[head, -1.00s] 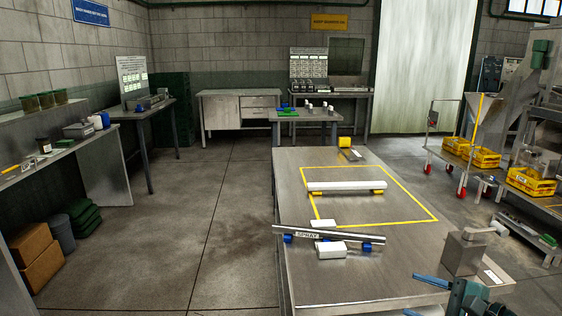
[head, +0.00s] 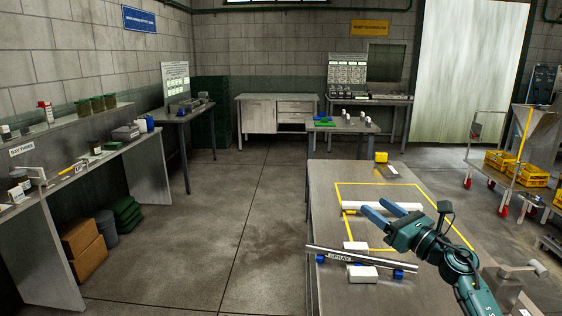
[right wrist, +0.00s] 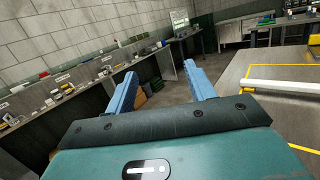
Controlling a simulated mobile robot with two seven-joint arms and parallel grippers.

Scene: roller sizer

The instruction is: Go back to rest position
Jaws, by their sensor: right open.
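My right gripper (head: 374,213) reaches in from the lower right of the head view, above the metal table (head: 325,180). Its two blue fingers are apart with nothing between them. In the right wrist view the open fingers (right wrist: 160,90) point toward the floor and the wall bench. My left gripper is in neither view.
A side bench (head: 100,158) stands at left. The floor (head: 220,215) between is clear.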

